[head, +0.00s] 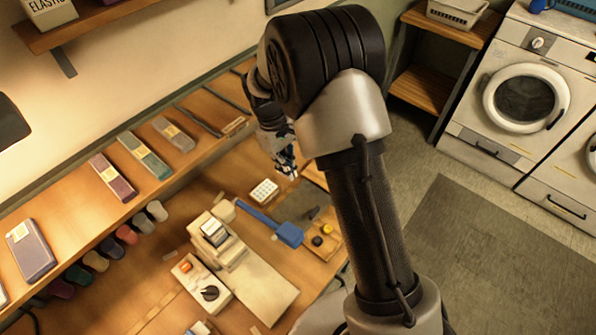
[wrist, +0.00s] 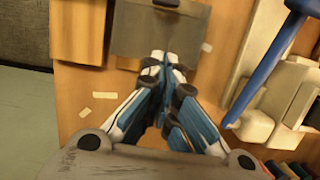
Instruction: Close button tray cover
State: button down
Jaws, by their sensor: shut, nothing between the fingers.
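A flat dark grey panel, which looks like the button tray cover (wrist: 150,32), lies at the top middle of the wrist view. In the head view the grey cover (head: 316,204) shows partly, right of my gripper. The wooden tray (head: 325,252) below it holds dark and yellow round buttons (head: 317,241), so part of the tray is uncovered. My gripper (wrist: 160,62) is shut and empty, with its fingertips at the near edge of the grey panel. I cannot tell whether they touch it. In the head view my gripper (head: 287,170) is partly hidden by my arm.
A white gridded piece (head: 264,190) sits near my gripper. Boxes (head: 145,157) line the back shelf. Washers (head: 524,97) stand at the right across open floor.

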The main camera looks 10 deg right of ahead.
aim_at(306, 210)
jog(key=b+x, duration=0.1)
jog(key=x, duration=0.4)
jog(key=b+x, duration=0.1)
jog(key=x, duration=0.4)
jog(key=shift+w+a+f+b, duration=0.15)
jog(key=shift+f+b, duration=0.15)
jog(key=shift+f, duration=0.15)
jog(key=shift+s+d+f+b, duration=0.2)
jog(key=shift+s+d, duration=0.3)
jog(key=shift+s, duration=0.05)
jog(key=shift+s+d+f+b, duration=0.15)
jog(key=shift+s+d, duration=0.3)
jog(key=shift+s, duration=0.15)
jog(key=shift+s+d, duration=0.35)
jog(key=shift+s, duration=0.1)
jog(key=s+d, duration=0.3)
jog(key=s, duration=0.2)
jog(key=s+d+p, duration=0.1)
jog(key=s+d, duration=0.1)
jog(key=shift+s+d+r, duration=0.1)
jog(key=shift+s+d, duration=0.25)
jog(key=shift+s, duration=0.05)
jog(key=shift+s+d, duration=0.25)
jog(key=shift+s, duration=0.2)
